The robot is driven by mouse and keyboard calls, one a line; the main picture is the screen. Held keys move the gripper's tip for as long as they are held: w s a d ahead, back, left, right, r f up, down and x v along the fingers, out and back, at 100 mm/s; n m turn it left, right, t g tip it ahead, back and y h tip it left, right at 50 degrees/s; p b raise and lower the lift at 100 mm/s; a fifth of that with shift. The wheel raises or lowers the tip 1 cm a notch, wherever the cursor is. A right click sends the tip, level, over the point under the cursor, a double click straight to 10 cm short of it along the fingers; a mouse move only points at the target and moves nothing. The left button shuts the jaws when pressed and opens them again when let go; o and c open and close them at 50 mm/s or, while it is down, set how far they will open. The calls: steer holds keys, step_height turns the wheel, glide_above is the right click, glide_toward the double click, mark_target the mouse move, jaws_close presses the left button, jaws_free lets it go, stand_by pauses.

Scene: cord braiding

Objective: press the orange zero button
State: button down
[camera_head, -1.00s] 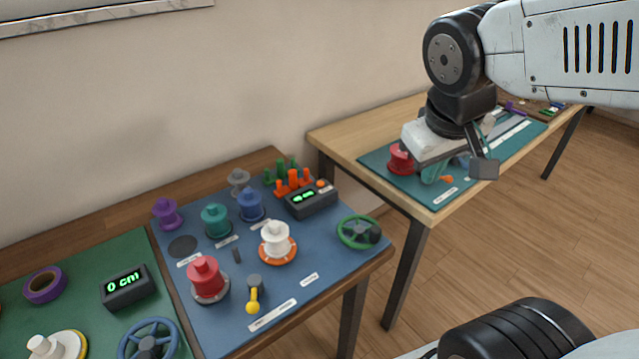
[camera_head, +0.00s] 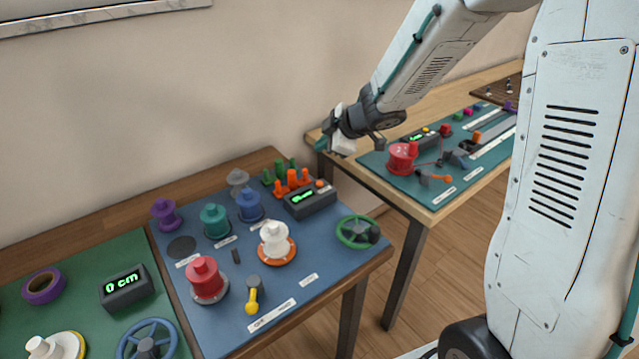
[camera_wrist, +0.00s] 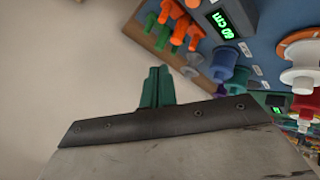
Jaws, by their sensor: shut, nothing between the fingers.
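The orange zero button (camera_head: 320,183) is a small round cap on the dark display box (camera_head: 310,204), at the back right of the blue mat. In the wrist view the button (camera_wrist: 192,3) is cut by the top edge, beside the green lit digits of the display (camera_wrist: 222,24). My gripper (camera_head: 322,147) is in the air above and behind the box, near the wall, apart from the button. Its teal fingers (camera_wrist: 157,86) are shut and empty in the wrist view.
Orange pegs (camera_head: 292,181) and green pegs (camera_head: 279,171) stand close left of the box. Several spools, a white one (camera_head: 275,238) among them, and a green handwheel (camera_head: 358,231) share the mat. A second table (camera_head: 440,207) with a teal mat stands at right.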

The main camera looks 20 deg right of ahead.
glide_above(323, 187)
steer(key=shift+f, duration=4.4)
steer(key=shift+f, duration=0.1)
steer(key=shift+f, duration=0.3)
steer(key=shift+f, duration=0.35)
steer(key=shift+r, duration=0.8)
